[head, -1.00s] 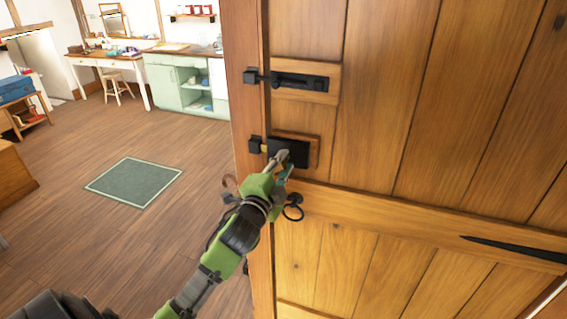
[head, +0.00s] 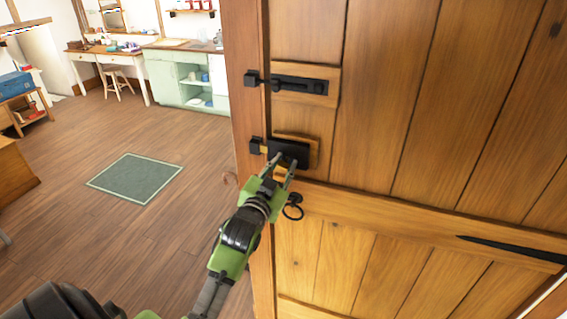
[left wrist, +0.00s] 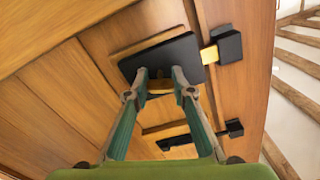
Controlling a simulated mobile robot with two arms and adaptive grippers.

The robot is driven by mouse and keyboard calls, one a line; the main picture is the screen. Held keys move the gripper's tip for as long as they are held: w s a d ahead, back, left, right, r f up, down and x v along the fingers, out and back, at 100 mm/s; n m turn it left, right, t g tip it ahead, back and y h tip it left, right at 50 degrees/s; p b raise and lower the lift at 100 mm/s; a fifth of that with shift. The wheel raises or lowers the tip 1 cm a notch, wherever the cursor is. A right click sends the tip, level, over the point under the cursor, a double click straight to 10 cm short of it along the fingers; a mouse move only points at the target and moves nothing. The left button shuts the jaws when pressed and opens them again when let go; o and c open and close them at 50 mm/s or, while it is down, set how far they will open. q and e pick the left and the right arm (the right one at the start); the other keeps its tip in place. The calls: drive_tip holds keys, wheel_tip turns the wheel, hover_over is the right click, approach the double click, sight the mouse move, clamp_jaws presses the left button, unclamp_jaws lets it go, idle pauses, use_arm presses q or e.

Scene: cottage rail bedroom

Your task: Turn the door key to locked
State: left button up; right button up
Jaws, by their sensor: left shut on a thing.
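The black lock case (head: 289,151) is mounted on the wooden door (head: 385,100), below a black slide bolt (head: 300,84). A brass bolt (head: 263,149) spans from the case to the black keeper (head: 255,146) on the frame; it also shows in the left wrist view (left wrist: 208,54). My left gripper (head: 286,163) reaches up to the case's lower part. The key is mostly hidden; only a brassy patch shows between the fingers. My right gripper is out of view.
A black ring handle (head: 293,207) hangs just below my left gripper. The door frame edge stands close on the left. Beyond it is open floor with a green rug (head: 135,177), and a mint cabinet (head: 188,80) at the back.

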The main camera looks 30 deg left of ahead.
use_arm(q)
drive_tip(key=shift+n+p, duration=0.4)
drive_tip(key=shift+n, duration=1.3)
drive_tip(key=shift+f, duration=0.1)
drive_tip(key=o, duration=1.1)
drive_tip(key=shift+o, duration=0.2)
drive_tip(key=shift+s, duration=0.1)
drive_tip(key=v, duration=1.1)
drive_tip(key=shift+s, duration=0.35)
drive_tip(key=shift+f, duration=0.15)
